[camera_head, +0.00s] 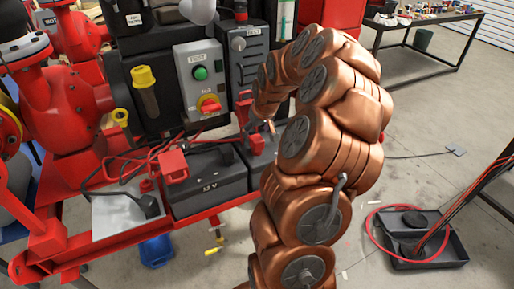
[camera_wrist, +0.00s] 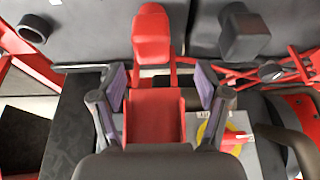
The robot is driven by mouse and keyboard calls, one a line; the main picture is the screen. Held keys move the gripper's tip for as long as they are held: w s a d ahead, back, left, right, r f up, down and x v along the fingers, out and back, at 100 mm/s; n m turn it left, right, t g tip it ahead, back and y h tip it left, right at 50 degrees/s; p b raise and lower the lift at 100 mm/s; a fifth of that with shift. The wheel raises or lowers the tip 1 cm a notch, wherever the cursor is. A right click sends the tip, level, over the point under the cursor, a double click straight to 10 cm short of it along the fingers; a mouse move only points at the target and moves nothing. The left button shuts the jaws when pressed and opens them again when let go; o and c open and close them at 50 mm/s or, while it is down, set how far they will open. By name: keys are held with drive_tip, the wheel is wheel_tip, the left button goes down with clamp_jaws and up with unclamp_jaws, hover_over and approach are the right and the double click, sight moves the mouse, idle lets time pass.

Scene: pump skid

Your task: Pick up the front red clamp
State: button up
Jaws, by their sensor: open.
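A red clamp (camera_head: 172,163) stands on the front black battery marked 12 V (camera_head: 212,182) in the head view. My gripper (camera_head: 268,127) is to the right of it, over the second battery, and mostly hidden by my copper arm. In the wrist view my gripper (camera_wrist: 161,78) is open, its two fingers apart. A red block-like part (camera_wrist: 155,115) lies in line between the fingers, and a red clamp-shaped piece (camera_wrist: 152,32) stands just beyond the tips. I cannot tell which red clamp this is, nor whether the fingers touch it.
A dark grey block-shaped piece (camera_wrist: 243,35) stands to the right of the red one. A control box (camera_head: 203,80) with a green button and red switch rises behind the batteries. Red pump parts (camera_head: 68,105) crowd the left. A black tray (camera_head: 425,240) lies on the floor.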

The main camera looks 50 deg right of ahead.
sight(257, 139)
drive_tip(key=shift+d+f, duration=0.45)
drive_tip(key=shift+d, duration=0.1)
drive_tip(key=shift+p+x, duration=0.35)
drive_tip(key=shift+x, duration=0.7)
drive_tip(key=shift+w+f+p, duration=0.15)
drive_tip(key=shift+f+p, duration=0.5)
drive_tip(key=shift+f, duration=0.6)
drive_tip(key=shift+p+x, duration=0.3)
drive_tip(key=shift+x, duration=1.05)
clamp_jaws()
